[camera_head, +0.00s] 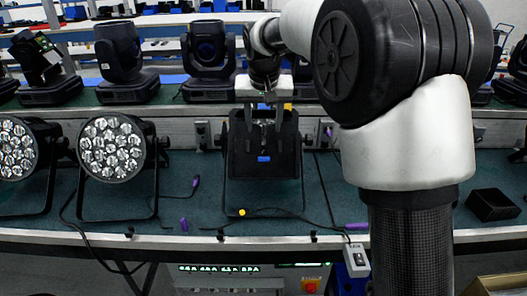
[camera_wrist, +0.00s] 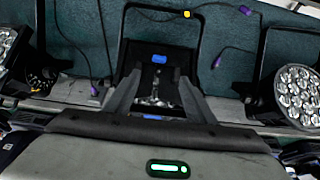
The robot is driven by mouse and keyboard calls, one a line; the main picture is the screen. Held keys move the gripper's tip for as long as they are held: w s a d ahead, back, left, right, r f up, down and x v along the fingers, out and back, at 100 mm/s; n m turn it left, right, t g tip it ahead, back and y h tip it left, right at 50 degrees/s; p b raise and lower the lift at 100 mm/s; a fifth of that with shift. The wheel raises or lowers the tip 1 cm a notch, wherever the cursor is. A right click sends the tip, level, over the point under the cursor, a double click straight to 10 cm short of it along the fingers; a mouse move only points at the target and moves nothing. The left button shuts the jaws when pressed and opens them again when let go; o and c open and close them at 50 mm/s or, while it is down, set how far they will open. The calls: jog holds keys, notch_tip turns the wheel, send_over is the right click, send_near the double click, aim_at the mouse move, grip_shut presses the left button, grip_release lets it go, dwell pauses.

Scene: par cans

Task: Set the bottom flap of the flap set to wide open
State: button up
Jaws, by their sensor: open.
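The flap set is a black fixture on a stand at the middle of the bench in the head view. Its dark lower panel, which looks like the bottom flap (camera_head: 263,172), carries a blue tab (camera_head: 263,159). In the wrist view the same panel shows with its blue tab (camera_wrist: 159,59), and a shiny lamp part (camera_wrist: 157,92) lies below it in the picture. My gripper (camera_head: 264,122) is in front of the flap set's upper part. Its fingers (camera_wrist: 156,85) are apart with nothing clearly held between them. Whether they touch a flap I cannot tell. The flap angle is unclear.
A round multi-lens par can (camera_head: 112,148) stands left of the flap set, with another at the far left. Moving-head lights (camera_head: 120,62) line the shelf behind. Cables and a yellow plug (camera_head: 241,212) lie in front. A black box (camera_head: 493,205) sits at right.

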aim_at(264, 160)
jog(key=b+x, duration=0.1)
jog(key=x, duration=1.6)
